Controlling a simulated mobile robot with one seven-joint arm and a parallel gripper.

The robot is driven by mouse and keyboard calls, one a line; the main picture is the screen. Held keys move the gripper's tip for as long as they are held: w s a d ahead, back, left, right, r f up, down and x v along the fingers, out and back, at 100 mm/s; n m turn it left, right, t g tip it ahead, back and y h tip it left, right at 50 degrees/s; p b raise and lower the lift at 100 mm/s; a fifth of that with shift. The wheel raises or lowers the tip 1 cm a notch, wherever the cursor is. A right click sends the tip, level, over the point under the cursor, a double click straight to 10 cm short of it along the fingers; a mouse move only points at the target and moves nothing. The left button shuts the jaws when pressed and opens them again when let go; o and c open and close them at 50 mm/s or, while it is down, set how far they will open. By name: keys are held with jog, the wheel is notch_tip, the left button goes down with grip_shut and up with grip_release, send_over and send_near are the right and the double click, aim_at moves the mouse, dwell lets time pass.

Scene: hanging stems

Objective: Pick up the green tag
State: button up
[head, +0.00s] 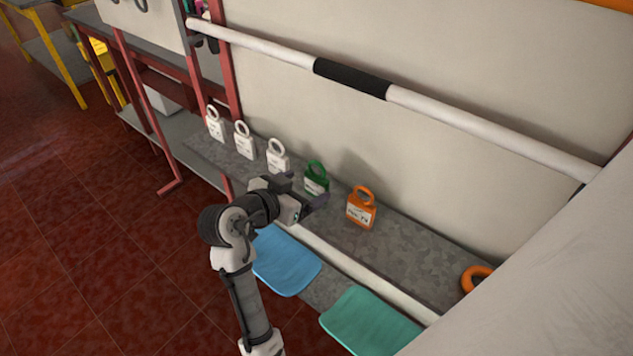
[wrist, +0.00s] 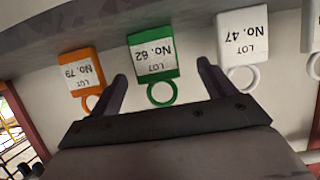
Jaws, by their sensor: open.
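The green tag (head: 316,180) stands upright on the grey shelf, with a ring on top and a white label. In the wrist view the green tag (wrist: 152,58) appears upside down, its label reading "LOT No. 62", its ring between the two fingers. My gripper (head: 304,203) is just in front of the green tag in the head view. In the wrist view my gripper (wrist: 161,75) has its fingers spread apart, one on each side of the ring, with nothing held. Whether the fingers touch the tag cannot be told.
An orange tag (head: 361,209) stands right of the green one; a white tag (head: 277,157) stands left, with more white tags beyond. An orange ring (head: 477,279) shows far right. A white bar (head: 440,105) runs above the shelf (head: 410,254). Blue (head: 285,262) and teal (head: 365,325) pads lie below.

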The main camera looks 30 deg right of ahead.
aim_at(315, 183)
jog(key=shift+w+d+f, duration=0.2)
jog(key=shift+d+f, duration=0.05)
jog(key=shift+d, duration=0.3)
jog(key=x, duration=0.1)
jog(key=p+x, duration=0.1)
jog(key=x, duration=0.2)
jog(key=shift+s+d+r+p, duration=0.25)
jog(key=shift+d+p, duration=0.1)
jog(key=shift+w+d+f, duration=0.15)
jog(key=shift+d+f, duration=0.1)
jog(key=shift+d, duration=0.05)
jog(key=c, duration=1.2)
